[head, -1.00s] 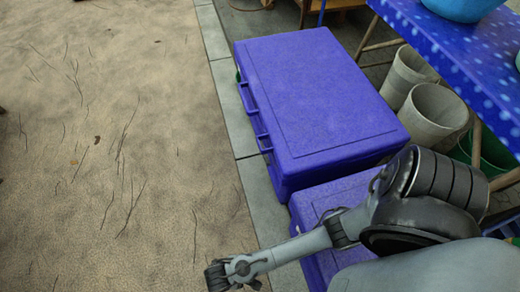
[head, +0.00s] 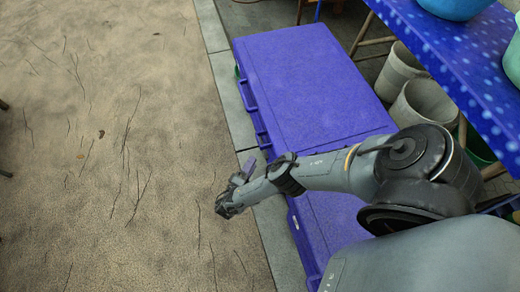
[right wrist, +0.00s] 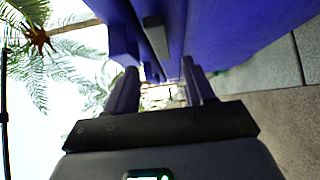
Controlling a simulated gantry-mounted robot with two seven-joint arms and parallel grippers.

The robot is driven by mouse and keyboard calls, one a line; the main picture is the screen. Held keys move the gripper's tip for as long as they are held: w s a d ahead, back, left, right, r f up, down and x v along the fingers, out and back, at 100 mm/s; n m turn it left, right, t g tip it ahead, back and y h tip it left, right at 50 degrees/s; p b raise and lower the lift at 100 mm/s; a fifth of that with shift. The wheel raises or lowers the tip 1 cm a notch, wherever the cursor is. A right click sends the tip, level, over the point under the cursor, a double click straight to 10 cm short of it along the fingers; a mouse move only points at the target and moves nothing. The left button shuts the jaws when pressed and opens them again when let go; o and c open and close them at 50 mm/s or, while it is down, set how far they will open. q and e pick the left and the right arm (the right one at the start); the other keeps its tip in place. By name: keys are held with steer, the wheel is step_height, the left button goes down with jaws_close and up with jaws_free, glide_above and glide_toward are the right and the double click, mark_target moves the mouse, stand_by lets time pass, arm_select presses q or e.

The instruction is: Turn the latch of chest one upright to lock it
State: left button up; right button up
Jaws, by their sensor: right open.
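A large blue-purple chest (head: 310,95) with a shut lid stands on the paving. A second blue chest (head: 325,222) stands nearer, partly hidden by my right arm. I cannot tell which is chest one. My right gripper (head: 228,205) is left of the chests' front side. In the right wrist view, my right gripper (right wrist: 160,75) is open, its fingers apart, with a blue chest wall (right wrist: 235,28) close above. A dark grey strip (right wrist: 156,36) and a blue block (right wrist: 122,45) jut from that wall; either may be latch or handle. My left gripper is out of view.
A blue dotted table (head: 450,55) stands at the right, with grey buckets (head: 425,102) beneath it. A paving strip (head: 235,110) runs along the chests' front side. The sandy ground (head: 110,130) to the left is open.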

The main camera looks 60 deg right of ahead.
mark_target(263, 147)
steer(key=d, duration=0.8)
steer(key=shift+d+b, duration=0.15)
steer(key=shift+b, duration=0.25)
